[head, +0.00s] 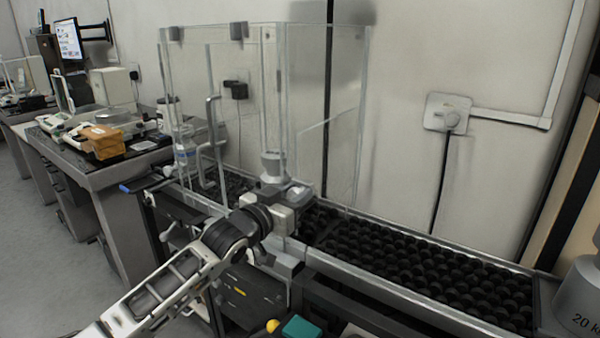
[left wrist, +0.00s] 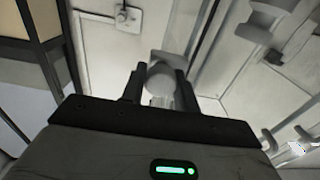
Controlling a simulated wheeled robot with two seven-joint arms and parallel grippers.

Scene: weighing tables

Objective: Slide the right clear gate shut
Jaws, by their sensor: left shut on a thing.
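A tall clear case stands on the roller conveyor, and its right clear gate (head: 322,100) is a see-through panel at the case's right side. Its edges are faint, so I cannot tell exactly how wide the opening is. My left gripper (head: 292,200) is low at the front of the case. In the left wrist view its two dark fingers (left wrist: 159,88) are shut on a grey, round-ended piece (left wrist: 160,78), which looks like the gate's handle. The gripper hides most of that piece in the head view. The left gate's grey bar handle (head: 212,140) stands to the left, apart from my gripper.
A grey knobbed weight (head: 272,163) shows behind my left gripper. The black roller conveyor (head: 420,268) runs clear to the right, towards a large 20 kg weight (head: 583,300). A clear bottle (head: 185,152) stands at left. A side bench holds an orange box (head: 103,142).

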